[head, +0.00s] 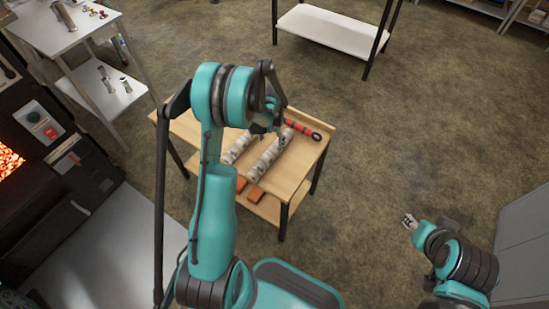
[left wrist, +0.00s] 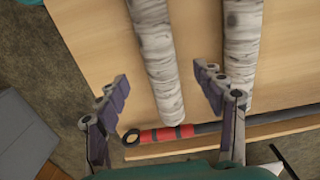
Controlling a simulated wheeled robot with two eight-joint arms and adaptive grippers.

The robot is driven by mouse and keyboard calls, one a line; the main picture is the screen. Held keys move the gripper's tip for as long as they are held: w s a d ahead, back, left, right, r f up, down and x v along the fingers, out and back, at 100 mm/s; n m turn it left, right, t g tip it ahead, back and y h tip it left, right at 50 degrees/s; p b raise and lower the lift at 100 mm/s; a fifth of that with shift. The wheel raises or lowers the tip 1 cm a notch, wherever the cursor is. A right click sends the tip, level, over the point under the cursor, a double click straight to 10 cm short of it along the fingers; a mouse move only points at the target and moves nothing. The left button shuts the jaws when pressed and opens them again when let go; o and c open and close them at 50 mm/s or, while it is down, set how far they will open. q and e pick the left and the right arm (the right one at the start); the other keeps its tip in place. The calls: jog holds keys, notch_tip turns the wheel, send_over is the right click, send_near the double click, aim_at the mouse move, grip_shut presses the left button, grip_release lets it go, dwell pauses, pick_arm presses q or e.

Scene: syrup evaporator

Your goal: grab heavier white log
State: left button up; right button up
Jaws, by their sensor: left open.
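Two white birch-bark logs lie side by side on a small wooden table (head: 185,127). In the head view, the right log (head: 268,158) looks longer; the left log (head: 236,149) is partly hidden by my left arm. My left gripper (head: 275,118) is over the table's far part, open and empty. I cannot tell contact or which log is heavier. My right gripper (head: 408,221) is off to the right, away from the table; its jaws are unclear.
A red and black tool (head: 303,129) lies along the table's far edge, near the log ends. Orange blocks (head: 256,194) sit on the lower shelf. A dark stove (head: 60,150) stands at left, a white shelf unit (head: 330,30) behind. Floor right of the table is clear.

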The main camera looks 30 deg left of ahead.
aim_at(271, 151)
pick_arm(q)
notch_tip(271, 151, down, 3)
jog(key=shift+f+b, duration=0.1)
jog(key=shift+b, duration=0.5)
notch_tip(271, 151, down, 5)
jog(key=b, duration=0.3)
jog(key=shift+r, duration=0.2)
grip_shut()
